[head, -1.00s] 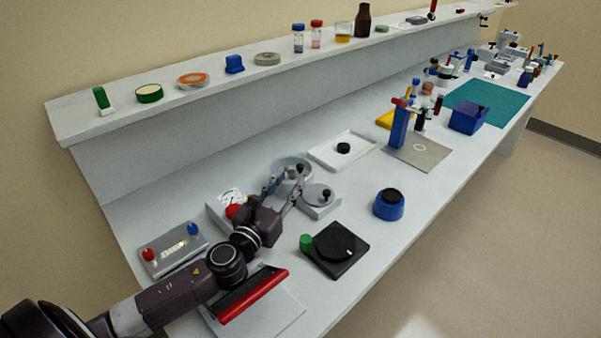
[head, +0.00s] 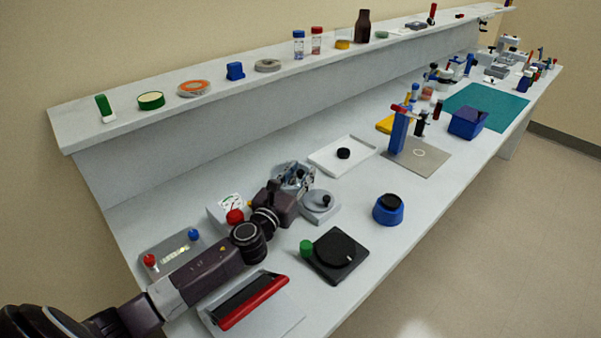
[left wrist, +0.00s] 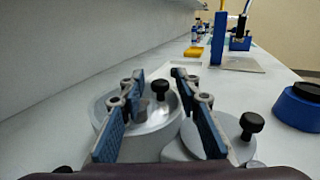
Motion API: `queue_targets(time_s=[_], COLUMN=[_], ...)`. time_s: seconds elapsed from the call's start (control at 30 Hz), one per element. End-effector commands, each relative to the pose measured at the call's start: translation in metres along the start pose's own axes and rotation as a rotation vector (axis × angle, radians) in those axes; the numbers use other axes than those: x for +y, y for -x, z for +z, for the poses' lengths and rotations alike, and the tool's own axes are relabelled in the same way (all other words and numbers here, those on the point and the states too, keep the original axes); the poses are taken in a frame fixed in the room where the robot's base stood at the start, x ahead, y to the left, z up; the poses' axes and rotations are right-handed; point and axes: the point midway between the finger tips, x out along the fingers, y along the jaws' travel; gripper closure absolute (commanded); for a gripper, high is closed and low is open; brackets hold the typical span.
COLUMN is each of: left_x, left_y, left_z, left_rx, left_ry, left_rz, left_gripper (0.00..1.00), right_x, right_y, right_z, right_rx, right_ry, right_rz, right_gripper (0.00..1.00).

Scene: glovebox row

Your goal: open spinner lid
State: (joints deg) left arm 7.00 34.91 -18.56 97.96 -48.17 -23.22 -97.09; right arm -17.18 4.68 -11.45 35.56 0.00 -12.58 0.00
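A round grey bowl-shaped piece (left wrist: 102,109) with a raised rim stands beside a flat grey disc (left wrist: 190,146). A black knob (left wrist: 160,88) rises in the bowl, and another black knob (left wrist: 252,124) stands on the disc. I cannot tell for sure which of the two is the spinner. In the head view the disc (head: 312,210) is just right of my left gripper (head: 299,176), which covers much of the bowl. In the left wrist view my left gripper (left wrist: 158,74) is open, its fingers apart, with the bowl's knob showing between them. Contact is not clear. My right gripper is out of view.
A white box with a red knob (head: 235,216) is close by my left wrist. A black plate device (head: 335,256), a blue round device (head: 388,210) and a white tray (head: 325,163) stand around. The shelf (head: 215,100) runs along the back.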

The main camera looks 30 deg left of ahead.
Motion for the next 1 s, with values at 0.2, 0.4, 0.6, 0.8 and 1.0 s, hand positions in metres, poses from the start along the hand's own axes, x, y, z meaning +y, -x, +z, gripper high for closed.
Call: queue_targets(time_s=[0.2, 0.4, 0.6, 0.8, 1.0], left_x=[0.0, 0.0, 0.0, 0.001, 0.005], left_y=[0.0, 0.0, 0.0, 0.0, -0.001], left_z=[0.0, 0.0, 0.001, 0.007, 0.021], left_rx=[0.0, 0.0, 0.0, 0.012, 0.047], left_ry=[0.0, 0.0, 0.001, 0.028, 0.111], left_rz=[0.0, 0.0, 0.001, 0.001, 0.0], left_gripper=[0.95, 1.0, 1.0, 1.0, 1.0], right_x=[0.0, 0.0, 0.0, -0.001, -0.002], right_y=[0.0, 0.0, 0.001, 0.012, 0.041], right_z=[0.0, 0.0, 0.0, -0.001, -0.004], right_rx=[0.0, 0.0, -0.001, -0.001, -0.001], right_ry=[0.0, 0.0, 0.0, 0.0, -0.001], right_rz=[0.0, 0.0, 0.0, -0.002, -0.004], right_gripper=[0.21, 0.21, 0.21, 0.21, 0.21])
